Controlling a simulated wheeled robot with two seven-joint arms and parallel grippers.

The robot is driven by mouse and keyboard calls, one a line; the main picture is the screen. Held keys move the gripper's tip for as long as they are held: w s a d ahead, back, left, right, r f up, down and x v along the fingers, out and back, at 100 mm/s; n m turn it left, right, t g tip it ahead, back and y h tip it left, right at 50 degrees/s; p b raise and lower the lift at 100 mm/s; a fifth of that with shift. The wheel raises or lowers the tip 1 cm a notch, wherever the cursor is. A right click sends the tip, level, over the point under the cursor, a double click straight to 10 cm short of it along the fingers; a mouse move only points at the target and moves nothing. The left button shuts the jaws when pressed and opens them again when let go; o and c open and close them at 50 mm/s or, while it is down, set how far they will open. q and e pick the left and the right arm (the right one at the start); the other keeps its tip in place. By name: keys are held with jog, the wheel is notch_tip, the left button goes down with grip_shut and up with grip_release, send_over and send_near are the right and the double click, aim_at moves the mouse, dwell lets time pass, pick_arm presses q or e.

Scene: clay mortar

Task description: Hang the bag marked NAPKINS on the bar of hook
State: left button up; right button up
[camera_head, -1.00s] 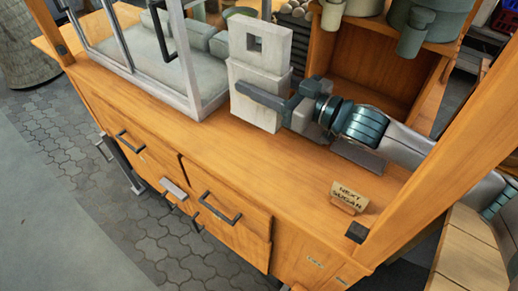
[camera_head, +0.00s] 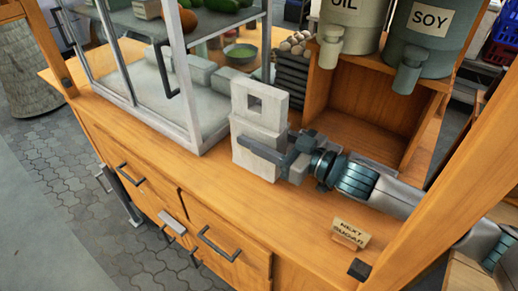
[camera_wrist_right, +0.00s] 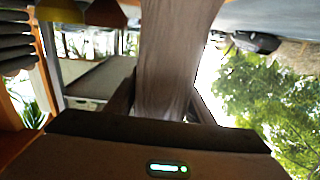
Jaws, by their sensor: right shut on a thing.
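A pale grey bag (camera_head: 262,112) with a square hole near its top stands upright in the head view, over the counter beside the glass case. No lettering shows on its visible face. My right gripper (camera_head: 265,150) is shut on the bag's body, one dark finger lying across its front. Whether the bag's bottom touches the counter, I cannot tell. In the right wrist view the bag (camera_wrist_right: 172,60) rises between the dark fingers (camera_wrist_right: 160,112). My left gripper is not in view.
The glass case (camera_head: 185,90) stands left of the bag. A wooden shelf (camera_head: 375,98) with OIL (camera_head: 348,35) and SOY (camera_head: 430,35) dispensers is behind right. A NEXT SUGAR sign (camera_head: 350,233) is at the front right. The counter (camera_head: 225,185) in front of the bag is clear.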

notch_tip(320, 180, down, 2)
jog(key=shift+f, duration=0.1)
jog(key=shift+f+p, duration=0.4)
jog(key=shift+f, duration=0.6)
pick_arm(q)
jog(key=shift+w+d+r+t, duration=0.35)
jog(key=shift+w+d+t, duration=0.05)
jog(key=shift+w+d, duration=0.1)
pick_arm(e)
jog(key=shift+f, duration=0.1)
jog(key=shift+f, duration=0.15)
jog(key=o, duration=1.4)
jog(key=shift+f, duration=0.1)
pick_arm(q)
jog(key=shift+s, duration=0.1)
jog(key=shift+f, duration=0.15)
